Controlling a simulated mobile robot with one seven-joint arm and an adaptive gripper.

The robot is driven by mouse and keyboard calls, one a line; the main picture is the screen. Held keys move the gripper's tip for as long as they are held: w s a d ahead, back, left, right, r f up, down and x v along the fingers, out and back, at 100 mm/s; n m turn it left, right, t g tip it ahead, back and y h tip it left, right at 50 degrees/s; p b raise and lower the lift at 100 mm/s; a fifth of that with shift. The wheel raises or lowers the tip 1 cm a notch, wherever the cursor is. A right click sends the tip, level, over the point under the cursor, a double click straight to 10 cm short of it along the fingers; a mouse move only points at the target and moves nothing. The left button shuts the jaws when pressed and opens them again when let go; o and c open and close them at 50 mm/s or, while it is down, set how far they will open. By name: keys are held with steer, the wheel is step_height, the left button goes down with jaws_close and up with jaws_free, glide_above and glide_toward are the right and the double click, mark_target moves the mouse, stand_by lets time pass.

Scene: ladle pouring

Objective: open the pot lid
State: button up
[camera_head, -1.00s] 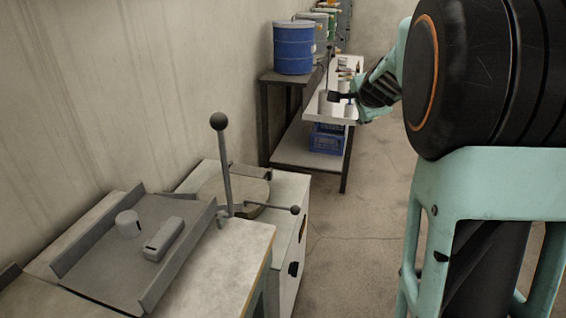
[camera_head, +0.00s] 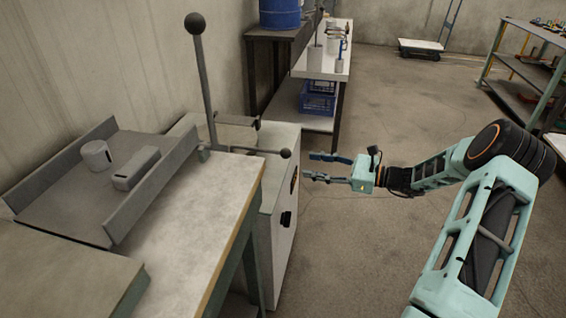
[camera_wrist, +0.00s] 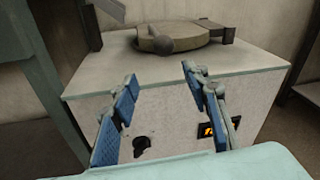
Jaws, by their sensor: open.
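The round, flat pot lid (camera_wrist: 190,34) lies on top of a white cabinet (camera_wrist: 185,100) in the wrist view. A dark ball knob (camera_wrist: 160,45) shows in front of its rim.
A tall lever with a ball top (camera_head: 196,24) rises beside the cabinet. A worktable (camera_head: 180,215) with a grey tray (camera_head: 70,200) is at left. A blue drum (camera_head: 280,14) and a white bench (camera_head: 325,65) stand behind. The floor at right is clear near the cabinet.

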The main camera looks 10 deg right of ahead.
mark_target(286, 154)
steer(key=shift+m+t+y, duration=0.3)
steer(key=shift+t+y, duration=0.1)
steer(key=shift+t, duration=0.1)
steer(key=b+x, duration=0.1)
steer(key=x, duration=0.2)
steer(key=b+x, duration=0.1)
steer(key=x, duration=0.2)
steer(key=r+b+x, duration=0.1)
steer(key=x, duration=0.3)
steer(key=shift+w+d, duration=0.15)
steer(key=shift+w, duration=0.05)
steer(key=shift+c, duration=0.2)
jaws_close()
